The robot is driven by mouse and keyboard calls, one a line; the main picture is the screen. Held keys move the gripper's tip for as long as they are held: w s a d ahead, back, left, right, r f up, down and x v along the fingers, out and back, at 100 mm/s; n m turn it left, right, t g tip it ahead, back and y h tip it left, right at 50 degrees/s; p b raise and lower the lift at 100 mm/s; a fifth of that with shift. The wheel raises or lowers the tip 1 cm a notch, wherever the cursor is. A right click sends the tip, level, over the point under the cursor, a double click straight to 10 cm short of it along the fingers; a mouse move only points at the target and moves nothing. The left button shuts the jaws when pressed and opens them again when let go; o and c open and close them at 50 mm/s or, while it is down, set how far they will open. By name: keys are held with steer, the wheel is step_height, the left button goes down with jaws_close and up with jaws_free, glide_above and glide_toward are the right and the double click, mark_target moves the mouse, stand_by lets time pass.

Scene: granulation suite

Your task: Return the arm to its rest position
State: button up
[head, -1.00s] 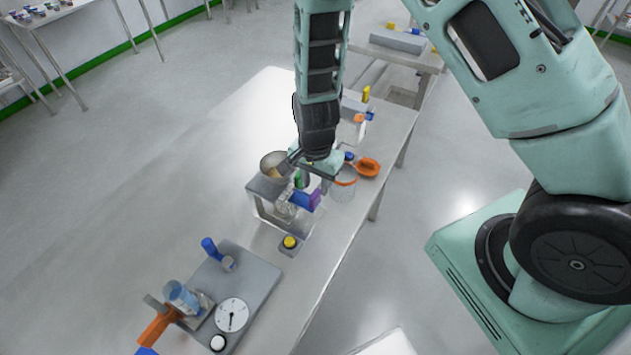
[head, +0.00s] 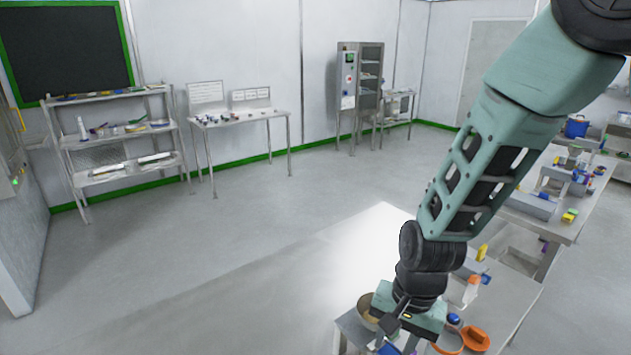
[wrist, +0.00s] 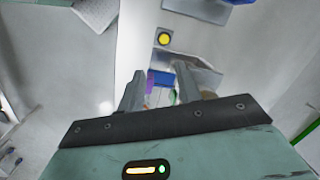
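My gripper (head: 392,326) hangs low over the steel table (head: 345,262) at the bottom of the head view, on my teal arm. In the wrist view my gripper (wrist: 160,72) shows two grey fingers spread apart with a gap between them. Nothing is held between them. Blue and purple items (wrist: 158,80) show beyond the gap, lower down on the bench. A metal bowl (head: 366,307) is close beside the gripper in the head view, partly hidden by it.
An orange item (head: 475,338) and a blue item (head: 453,319) lie right of the gripper. A yellow button (wrist: 164,39) shows in the wrist view. A shelf rack (head: 120,150) and side table (head: 240,118) stand at the far wall. Open floor (head: 200,225) lies at left.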

steer(key=s+r+n+b, duration=0.3)
steer(key=s+n, duration=0.3)
steer(key=s, duration=0.2)
steer(key=s+r+n+h+b, duration=0.1)
steer(key=s+r+n+b, duration=0.2)
steer(key=s+n, duration=0.4)
steer(key=shift+s+a+r+b, duration=0.2)
steer(key=shift+s+r+b, duration=0.15)
steer(key=shift+s, duration=0.05)
